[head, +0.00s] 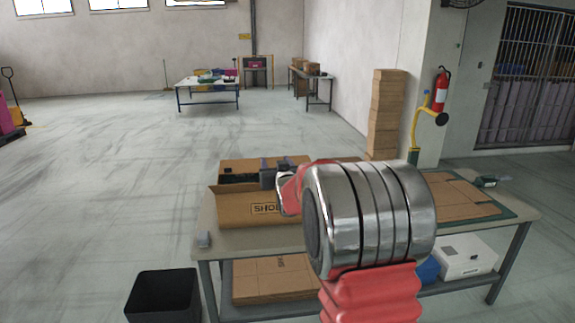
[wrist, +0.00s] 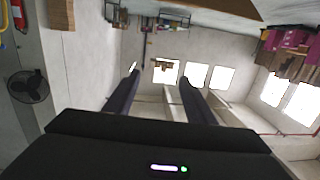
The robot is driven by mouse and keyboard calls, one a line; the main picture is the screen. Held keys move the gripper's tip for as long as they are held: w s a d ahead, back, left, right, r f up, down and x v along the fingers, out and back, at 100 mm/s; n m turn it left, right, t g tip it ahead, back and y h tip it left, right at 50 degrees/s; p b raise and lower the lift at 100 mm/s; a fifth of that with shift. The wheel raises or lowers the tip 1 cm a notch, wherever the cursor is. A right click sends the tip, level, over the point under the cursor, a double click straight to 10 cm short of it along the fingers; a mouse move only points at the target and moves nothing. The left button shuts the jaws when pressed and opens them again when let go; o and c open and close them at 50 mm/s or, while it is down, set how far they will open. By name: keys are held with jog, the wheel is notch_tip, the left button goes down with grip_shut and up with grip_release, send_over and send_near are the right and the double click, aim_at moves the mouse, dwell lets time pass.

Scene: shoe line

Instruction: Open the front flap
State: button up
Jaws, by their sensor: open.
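An open cardboard box (head: 228,206) with "SHO…" lettering on its front panel stands on the work table (head: 350,237). A rear cardboard panel (head: 235,165) rises behind its dark interior. I cannot tell the front flap apart from the front panel. My gripper (head: 268,172) is over the box's right part, near the panel's top edge; contact is unclear. In the wrist view my gripper (wrist: 159,80) has its two dark fingers apart with nothing between them. A brown cardboard edge (wrist: 215,7) shows at the top there. My arm hides the box's right end.
Flat cardboard (head: 460,198) lies on a green mat at the table's right. Below are a cardboard stack (head: 270,280) and a white box (head: 467,258). A black bin (head: 163,295) stands on the floor at left.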

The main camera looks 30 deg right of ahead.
jog(key=s+a+r+g+y, duration=0.1)
jog(key=s+a+g+y, duration=0.15)
jog(key=s+a, duration=0.65)
jog(key=s+a+f+n+g, duration=0.1)
jog(key=s+a, duration=0.4)
jog(key=s, duration=0.7)
jog(key=s+a+f+n+g+y, duration=0.1)
jog(key=s+a+f+g, duration=0.3)
jog(key=s, duration=0.9)
jog(key=s+a+f+n+g+y, duration=0.1)
jog(key=s+a+f+g, duration=0.2)
jog(key=s+a, duration=0.5)
jog(key=s+f, duration=0.1)
jog(key=s, duration=0.4)
jog(key=shift+f+n, duration=0.25)
jog(key=shift+n, duration=0.05)
jog(key=shift+y, duration=0.25)
